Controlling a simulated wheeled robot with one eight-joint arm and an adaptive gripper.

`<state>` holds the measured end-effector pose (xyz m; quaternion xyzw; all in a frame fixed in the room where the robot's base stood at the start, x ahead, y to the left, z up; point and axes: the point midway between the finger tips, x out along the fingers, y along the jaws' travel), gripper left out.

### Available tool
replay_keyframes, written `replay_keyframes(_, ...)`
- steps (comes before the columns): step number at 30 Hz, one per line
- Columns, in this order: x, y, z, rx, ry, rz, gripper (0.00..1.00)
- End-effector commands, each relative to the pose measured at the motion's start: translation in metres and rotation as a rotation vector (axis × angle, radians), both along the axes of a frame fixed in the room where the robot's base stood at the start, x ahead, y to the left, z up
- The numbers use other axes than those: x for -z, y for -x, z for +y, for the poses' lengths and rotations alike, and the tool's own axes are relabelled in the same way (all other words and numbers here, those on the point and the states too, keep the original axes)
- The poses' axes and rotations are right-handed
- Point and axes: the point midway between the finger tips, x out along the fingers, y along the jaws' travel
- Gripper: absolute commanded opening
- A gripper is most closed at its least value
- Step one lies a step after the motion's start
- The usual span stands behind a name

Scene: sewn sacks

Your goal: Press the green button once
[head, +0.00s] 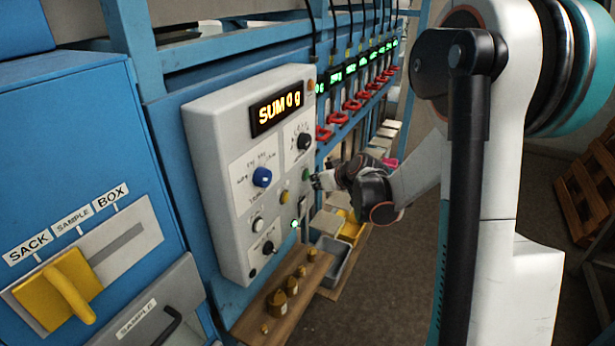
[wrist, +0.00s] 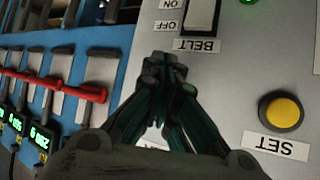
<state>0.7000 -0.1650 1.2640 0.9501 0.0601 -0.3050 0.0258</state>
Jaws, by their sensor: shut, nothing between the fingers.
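The green button (head: 306,174) is a small dark green disc on the right side of the white control panel (head: 225,150) in the head view. My gripper (head: 315,181) is just to the right of it, its fingertips at or very close to the panel face. I cannot tell whether they touch the button. In the wrist view my gripper (wrist: 163,62) is shut and empty, pointing at the panel beside the BELT switch (wrist: 201,14). The green button does not show there; the fingers may hide it.
Brass weights (head: 278,302) stand on a shelf below.

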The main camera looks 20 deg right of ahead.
Motion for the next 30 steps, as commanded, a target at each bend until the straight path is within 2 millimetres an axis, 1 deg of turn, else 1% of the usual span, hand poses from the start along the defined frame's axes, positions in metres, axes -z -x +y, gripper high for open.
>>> replay_keyframes(30, 0.0002, -0.0070, 0.0058, -0.001, -0.001, 0.000, 0.00)
